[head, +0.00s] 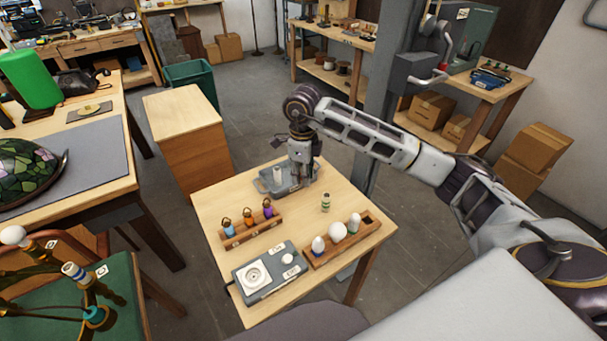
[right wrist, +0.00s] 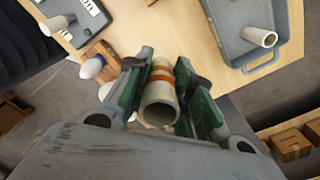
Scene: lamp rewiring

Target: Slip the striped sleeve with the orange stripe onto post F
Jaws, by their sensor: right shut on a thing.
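My right gripper (head: 303,178) points down beside the grey tray (head: 262,187) on the small table. In the right wrist view, the gripper (right wrist: 172,92) is shut on a pale sleeve with an orange stripe (right wrist: 160,103), its open end facing the camera. I cannot make out this sleeve in the head view. One arm carries a pale sleeve with a blue band (head: 74,271). Its small tags are too small to read, so I cannot tell which post is F. My left gripper is not in view.
A plain pale sleeve (head: 277,174) is in the tray. A green-banded sleeve (head: 326,203) stands on the table. A bulb rack (head: 343,244), a rack of small coloured items (head: 250,229) and a grey tester (head: 270,271) occupy the front. A wooden cabinet (head: 183,140) stands behind.

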